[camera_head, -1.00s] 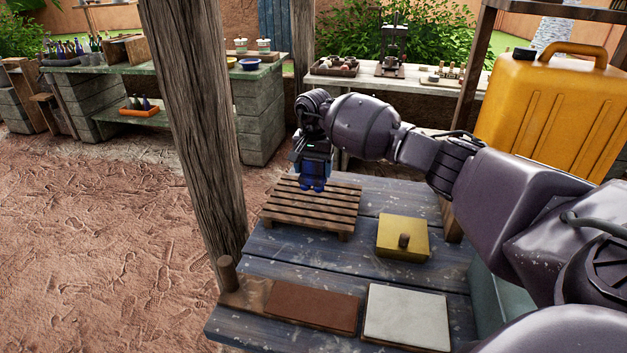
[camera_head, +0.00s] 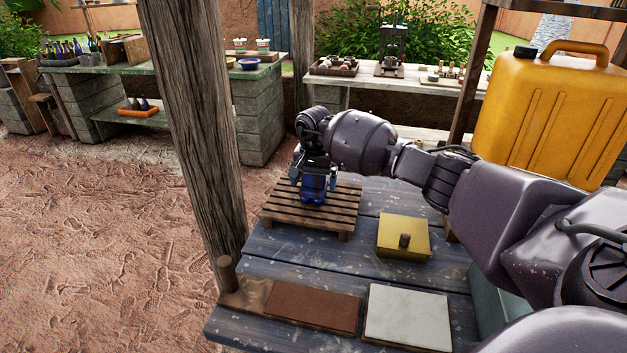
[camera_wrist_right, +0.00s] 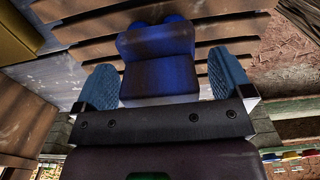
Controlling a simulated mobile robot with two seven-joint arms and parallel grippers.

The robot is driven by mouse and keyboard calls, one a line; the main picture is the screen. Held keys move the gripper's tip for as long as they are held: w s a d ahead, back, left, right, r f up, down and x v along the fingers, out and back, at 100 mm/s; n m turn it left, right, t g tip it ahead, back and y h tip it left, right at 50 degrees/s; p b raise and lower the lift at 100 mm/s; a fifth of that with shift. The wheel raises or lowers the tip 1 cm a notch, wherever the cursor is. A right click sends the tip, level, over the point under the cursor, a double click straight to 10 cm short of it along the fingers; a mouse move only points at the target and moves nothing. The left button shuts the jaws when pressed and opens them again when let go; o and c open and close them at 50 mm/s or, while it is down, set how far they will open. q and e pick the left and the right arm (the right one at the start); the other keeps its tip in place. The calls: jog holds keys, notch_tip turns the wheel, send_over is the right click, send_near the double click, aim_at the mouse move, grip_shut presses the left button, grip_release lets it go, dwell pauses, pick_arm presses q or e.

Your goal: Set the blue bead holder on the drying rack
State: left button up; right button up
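The blue bead holder (camera_head: 313,190) stands on the slats of the wooden drying rack (camera_head: 338,212), near its back left part. In the right wrist view the bead holder (camera_wrist_right: 158,62) appears as a blue block with rounded lobes, over the rack's slats (camera_wrist_right: 92,22). My right gripper (camera_head: 312,184) is above and around it. Its blue finger pads (camera_wrist_right: 163,85) stand apart, one on each side of the holder, with a narrow gap at least on the right. The holder's underside is hidden. My left gripper is not in view.
A yellow lidded box (camera_head: 403,237) sits right of the rack on the blue plank table (camera_head: 300,253). A red-brown slab (camera_head: 312,307) and a pale slab (camera_head: 407,316) lie at the front. A wooden post (camera_head: 195,120) rises at the left; a yellow jerrycan (camera_head: 545,115) stands right.

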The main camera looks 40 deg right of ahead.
jog(key=shift+r, duration=0.45)
notch_tip(320, 180, up, 10)
jog(key=shift+f+p, duration=0.1)
jog(key=shift+p, duration=0.25)
jog(key=shift+r, duration=0.85)
